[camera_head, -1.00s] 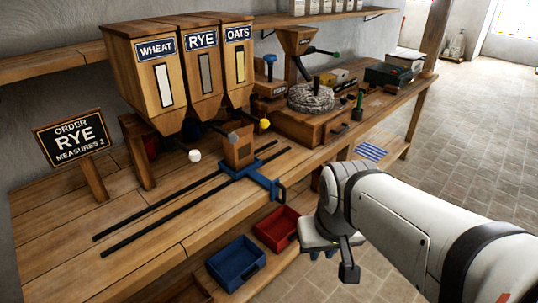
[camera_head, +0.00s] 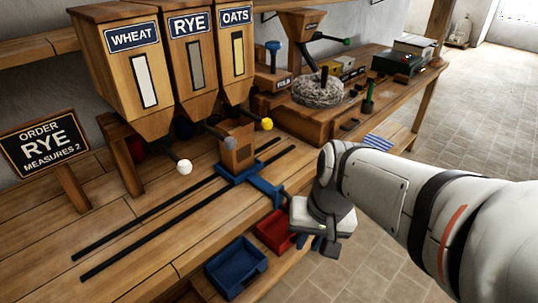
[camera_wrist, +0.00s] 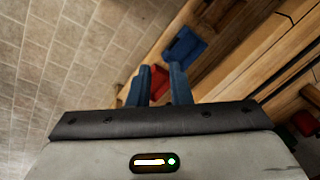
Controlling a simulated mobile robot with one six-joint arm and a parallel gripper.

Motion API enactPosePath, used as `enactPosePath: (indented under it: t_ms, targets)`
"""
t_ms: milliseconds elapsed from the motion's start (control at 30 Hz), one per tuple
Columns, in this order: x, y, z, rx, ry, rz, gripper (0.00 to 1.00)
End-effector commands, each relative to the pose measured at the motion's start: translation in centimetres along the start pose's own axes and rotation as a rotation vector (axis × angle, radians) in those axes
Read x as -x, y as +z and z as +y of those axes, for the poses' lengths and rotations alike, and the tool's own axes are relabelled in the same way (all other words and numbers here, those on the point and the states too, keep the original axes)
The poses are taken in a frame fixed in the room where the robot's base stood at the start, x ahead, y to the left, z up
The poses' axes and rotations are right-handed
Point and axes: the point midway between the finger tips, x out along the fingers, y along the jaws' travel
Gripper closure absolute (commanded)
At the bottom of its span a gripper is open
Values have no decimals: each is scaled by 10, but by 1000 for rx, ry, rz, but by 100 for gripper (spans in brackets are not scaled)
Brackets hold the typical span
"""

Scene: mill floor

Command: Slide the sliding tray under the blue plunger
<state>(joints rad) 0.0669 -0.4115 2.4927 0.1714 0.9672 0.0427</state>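The sliding tray is a blue carriage (camera_head: 238,174) on two black rails, bearing a wooden box (camera_head: 238,148). Its blue handle (camera_head: 268,191) reaches toward the bench's front edge. The blue plunger (camera_head: 273,47) stands raised on a wooden post farther back, right of the hoppers. My gripper (camera_head: 303,241) hangs in front of the bench edge, right of and below the handle, apart from it. In the wrist view, its blue fingers (camera_wrist: 161,78) stand apart with nothing between them.
A blue bin (camera_head: 237,266) and a red bin (camera_head: 276,232) lie below the bench edge near my gripper; the wrist view shows them too. WHEAT, RYE and OATS hoppers (camera_head: 190,70) hang over the rails. An order sign (camera_head: 47,142) reads RYE, measures 2. A millstone (camera_head: 318,92) stands farther right.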

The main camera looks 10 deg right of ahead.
Motion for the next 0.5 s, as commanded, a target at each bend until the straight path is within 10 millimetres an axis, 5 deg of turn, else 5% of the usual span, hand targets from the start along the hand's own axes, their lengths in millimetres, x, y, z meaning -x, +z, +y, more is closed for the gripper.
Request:
enactPosePath:
  t_ms: [33,233,367,500]
  targets:
    - [-33,4,1,-127,-61,-70,82]
    - [-101,-10,-23,-743,-427,-382,82]
    - [-125,-50,-25,-1118,-715,-560,82]
    - [-138,-103,-2,-1428,-1027,-699,82]
